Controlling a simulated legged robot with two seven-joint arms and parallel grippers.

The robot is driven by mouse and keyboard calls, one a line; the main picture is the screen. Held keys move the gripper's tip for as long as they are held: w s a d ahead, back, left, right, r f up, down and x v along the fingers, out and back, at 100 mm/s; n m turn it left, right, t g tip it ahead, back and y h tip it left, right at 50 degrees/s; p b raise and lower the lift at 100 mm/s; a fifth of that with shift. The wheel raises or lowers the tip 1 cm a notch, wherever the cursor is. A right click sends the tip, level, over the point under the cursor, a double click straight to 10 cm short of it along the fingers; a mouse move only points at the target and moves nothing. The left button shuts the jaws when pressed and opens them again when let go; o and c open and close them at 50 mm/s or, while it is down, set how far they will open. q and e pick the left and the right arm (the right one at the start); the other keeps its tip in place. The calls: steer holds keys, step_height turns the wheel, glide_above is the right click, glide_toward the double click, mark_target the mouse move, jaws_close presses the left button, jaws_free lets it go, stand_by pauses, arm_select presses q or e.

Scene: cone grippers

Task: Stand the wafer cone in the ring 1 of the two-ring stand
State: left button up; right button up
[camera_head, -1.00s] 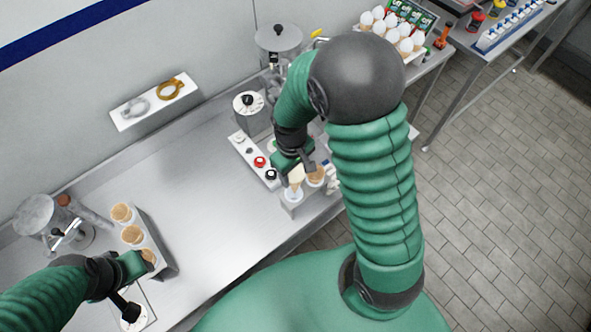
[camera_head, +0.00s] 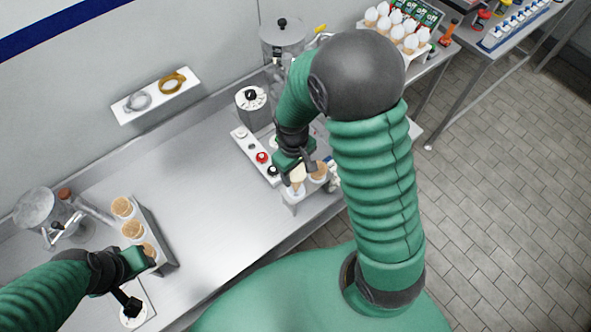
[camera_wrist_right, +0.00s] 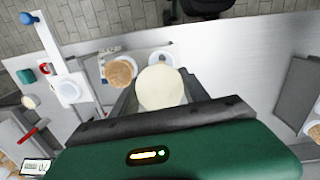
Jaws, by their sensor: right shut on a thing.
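My right gripper (camera_head: 296,166) is shut on the wafer cone (camera_head: 298,175), a pale-topped cone held roughly upright at the two-ring stand (camera_head: 290,199). In the right wrist view the cone's round pale top (camera_wrist_right: 161,88) shows between the fingers. A white ring (camera_wrist_right: 160,58) of the stand lies partly behind it. A brown-topped cone (camera_wrist_right: 121,72) sits beside it, and it also shows in the head view (camera_head: 318,172). I cannot tell whether the held cone's tip is inside a ring. My left gripper (camera_head: 138,260) is at the cone rack; its fingers are unclear.
A rack (camera_head: 163,250) with several wafer cones stands at the left. A white control panel (camera_head: 251,152) with knobs lies just left of the two-ring stand. A wall shelf (camera_head: 128,115) holds two rings. The middle of the metal counter (camera_head: 205,185) is clear.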

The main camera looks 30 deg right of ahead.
steer(key=shift+f+b, duration=2.5)
steer(key=shift+f, duration=1.2)
steer(key=o, duration=0.9)
steer(key=r, duration=1.1)
steer(key=r+b, duration=0.1)
steer(key=r, duration=0.5)
steer(key=shift+w+a, duration=0.25)
steer(key=shift+f, duration=0.1)
